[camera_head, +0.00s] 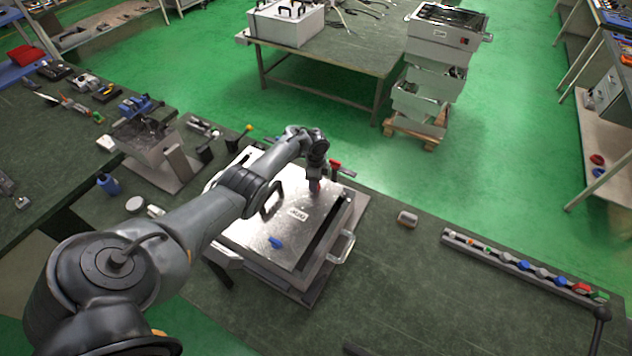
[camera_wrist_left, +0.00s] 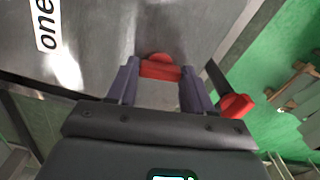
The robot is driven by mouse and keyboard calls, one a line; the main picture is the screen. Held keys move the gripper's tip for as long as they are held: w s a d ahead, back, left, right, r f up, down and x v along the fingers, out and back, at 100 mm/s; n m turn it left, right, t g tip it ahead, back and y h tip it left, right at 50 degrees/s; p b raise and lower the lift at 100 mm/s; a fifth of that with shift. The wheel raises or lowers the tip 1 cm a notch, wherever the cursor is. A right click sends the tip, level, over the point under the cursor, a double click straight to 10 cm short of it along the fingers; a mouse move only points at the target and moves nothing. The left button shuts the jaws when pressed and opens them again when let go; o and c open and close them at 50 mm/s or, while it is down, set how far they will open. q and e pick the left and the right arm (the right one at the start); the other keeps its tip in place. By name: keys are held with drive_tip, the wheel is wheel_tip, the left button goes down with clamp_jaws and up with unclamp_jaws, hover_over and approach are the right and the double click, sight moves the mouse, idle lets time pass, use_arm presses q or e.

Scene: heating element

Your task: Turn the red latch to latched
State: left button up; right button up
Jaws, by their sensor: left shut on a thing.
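The red latch (camera_wrist_left: 160,68) sits on the metal top of the heating element box (camera_head: 265,215). In the left wrist view it lies between the fingertips of my left gripper (camera_wrist_left: 160,74), which is shut on it. In the head view my left gripper (camera_head: 314,184) points down at the far right part of the box top, and only a bit of red shows at its tips. The gripper hides part of the latch there. My right gripper is not in view.
A blue latch (camera_head: 276,242) lies on the near part of the box top. A red-tipped lever (camera_wrist_left: 236,105) stands just right of my gripper. Metal handles (camera_head: 341,246) stick out from the box side. The bench (camera_head: 400,290) to the right is mostly clear, with a small cylinder (camera_head: 407,219).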

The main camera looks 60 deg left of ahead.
use_arm(q)
drive_tip(key=shift+m+b, duration=0.3)
drive_tip(key=shift+m, duration=0.8)
drive_tip(key=o, duration=1.1)
drive_tip(key=shift+c, duration=0.2)
wheel_tip(320, 180, up, 11)
drive_tip(key=p, duration=0.3)
drive_tip(key=shift+f, duration=0.15)
